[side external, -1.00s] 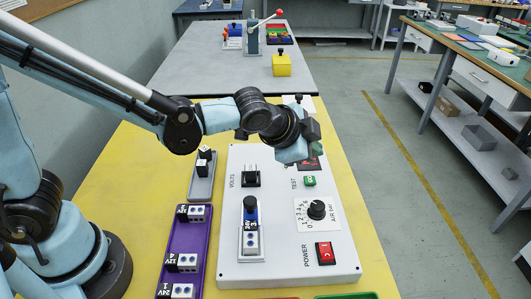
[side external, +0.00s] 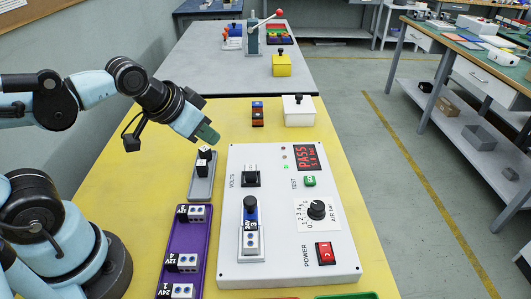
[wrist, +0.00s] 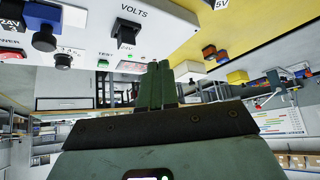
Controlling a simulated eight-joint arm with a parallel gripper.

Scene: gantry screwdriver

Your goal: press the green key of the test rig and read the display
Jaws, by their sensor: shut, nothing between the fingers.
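The white test rig (side external: 285,265) lies on the yellow table. Its green key (side external: 310,181), labelled TEST, sits below the display (side external: 306,157). The display is lit and reads PASS in red; a smaller line under it is too small to read surely. A small green lamp shows left of the display. My gripper (side external: 207,135) is shut and empty, in the air left of the rig's far end, apart from the key. In the wrist view its closed fingers (wrist: 155,82) stand in front of part of the display (wrist: 131,67); the green key (wrist: 103,62) shows to their left.
A grey tray (side external: 201,187) and purple tray (side external: 179,245) stand left. A white box (side external: 299,112) stands behind the rig.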

